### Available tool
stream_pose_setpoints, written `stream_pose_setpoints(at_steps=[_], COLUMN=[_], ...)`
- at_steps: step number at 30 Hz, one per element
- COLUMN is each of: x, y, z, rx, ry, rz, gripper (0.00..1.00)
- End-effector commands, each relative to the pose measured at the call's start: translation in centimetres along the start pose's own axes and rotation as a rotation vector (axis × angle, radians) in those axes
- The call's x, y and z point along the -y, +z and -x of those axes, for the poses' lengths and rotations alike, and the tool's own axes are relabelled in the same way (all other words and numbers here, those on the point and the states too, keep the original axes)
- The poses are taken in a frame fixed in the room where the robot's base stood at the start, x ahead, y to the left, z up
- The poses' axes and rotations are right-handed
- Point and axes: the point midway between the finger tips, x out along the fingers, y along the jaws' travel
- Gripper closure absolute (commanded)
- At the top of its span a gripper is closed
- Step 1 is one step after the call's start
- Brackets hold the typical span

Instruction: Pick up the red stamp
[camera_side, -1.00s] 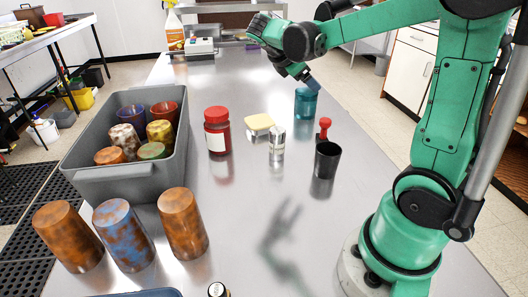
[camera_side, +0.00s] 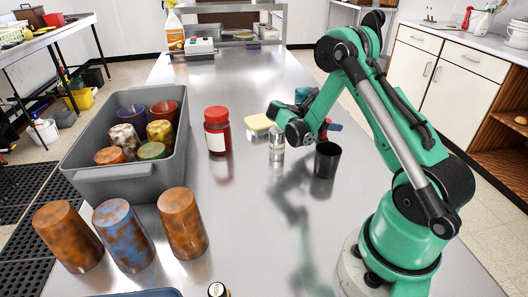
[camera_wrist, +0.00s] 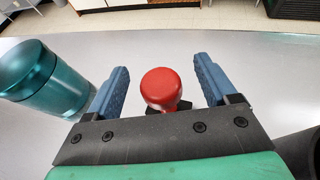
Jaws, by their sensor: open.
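The red stamp (camera_wrist: 161,88) stands between the two blue fingers of my gripper (camera_wrist: 161,84) in the wrist view, with a gap on each side. Its round red knob faces the camera and part of its dark base shows behind. In the side view the stamp (camera_side: 323,128) is mostly hidden behind my gripper (camera_side: 331,126), with a little red showing. My gripper is open and low over the table, around the stamp but not closed on it.
A teal cup (camera_wrist: 45,78) lies close left of my fingers in the wrist view. A black cup (camera_side: 327,160), a silver shaker (camera_side: 277,146), a yellow sponge (camera_side: 259,123) and a red-lidded jar (camera_side: 217,132) stand nearby. A grey bin (camera_side: 120,182) holds several tumblers.

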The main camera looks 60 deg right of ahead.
Motion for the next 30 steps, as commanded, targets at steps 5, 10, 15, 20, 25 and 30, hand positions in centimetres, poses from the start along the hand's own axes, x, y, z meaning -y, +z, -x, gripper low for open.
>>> stream_pose_setpoints(at_steps=[5,10,15,20,25,30], x=[0.02,0.01,0.0,0.0,0.0,-0.01], y=[0.01,0.01,0.02,0.02,0.02,0.13], z=[-1.4,-1.5,-1.48,-1.47,-1.47,-1.42], rx=[0.0,0.0,0.0,0.0,0.0,0.0], ry=[0.0,0.001,0.001,0.001,0.001,0.001], rz=[0.001,0.001,0.001,0.001,0.0,0.0], gripper=[0.21,0.21,0.5,0.95,1.0,1.0])
